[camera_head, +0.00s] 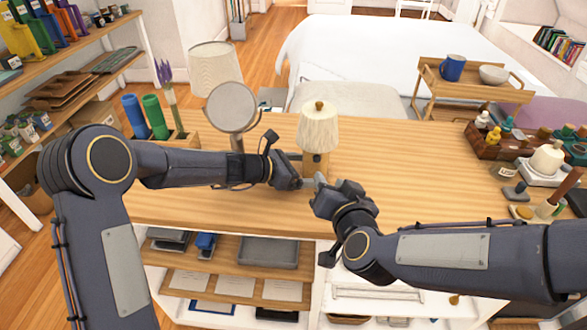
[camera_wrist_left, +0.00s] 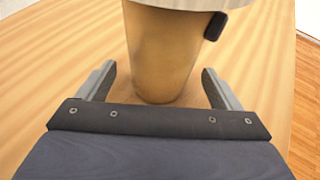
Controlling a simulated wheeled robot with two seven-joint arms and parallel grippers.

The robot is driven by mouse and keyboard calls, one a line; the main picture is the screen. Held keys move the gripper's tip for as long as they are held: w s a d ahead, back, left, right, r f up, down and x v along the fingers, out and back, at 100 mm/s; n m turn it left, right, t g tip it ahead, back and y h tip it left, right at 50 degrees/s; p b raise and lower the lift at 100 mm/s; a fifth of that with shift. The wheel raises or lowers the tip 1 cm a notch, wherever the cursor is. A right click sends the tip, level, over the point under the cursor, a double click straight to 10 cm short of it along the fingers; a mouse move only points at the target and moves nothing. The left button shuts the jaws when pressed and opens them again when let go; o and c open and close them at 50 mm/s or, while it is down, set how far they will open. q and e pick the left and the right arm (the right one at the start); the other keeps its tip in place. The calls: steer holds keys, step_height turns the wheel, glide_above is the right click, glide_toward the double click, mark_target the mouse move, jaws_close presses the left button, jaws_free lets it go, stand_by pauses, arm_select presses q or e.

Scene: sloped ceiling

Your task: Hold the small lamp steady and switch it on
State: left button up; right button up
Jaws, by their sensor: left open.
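The small lamp stands upright on the wooden table, with a cream pleated shade (camera_head: 318,132) and a wooden knob on top. Its tapered tan-gold base (camera_wrist_left: 162,50) fills the upper middle of the left wrist view. A small dark piece (camera_wrist_left: 215,26), perhaps the switch, sticks out at the base's upper right. My left gripper (camera_wrist_left: 158,88) is open, with one finger on each side of the base and visible gaps. My right gripper (camera_head: 318,183) is close to the lamp's lower front right; its fingers are too small to judge. The arms partly hide the base in the head view.
A dark tray of bottles (camera_head: 490,143) is at the table's right. The table (camera_head: 420,160) is clear right of the lamp.

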arm_select(q)
steer(key=shift+x, duration=1.6)
steer(key=c, duration=1.2)
steer(key=shift+c, duration=0.5)
arm_select(e)
jaws_close()
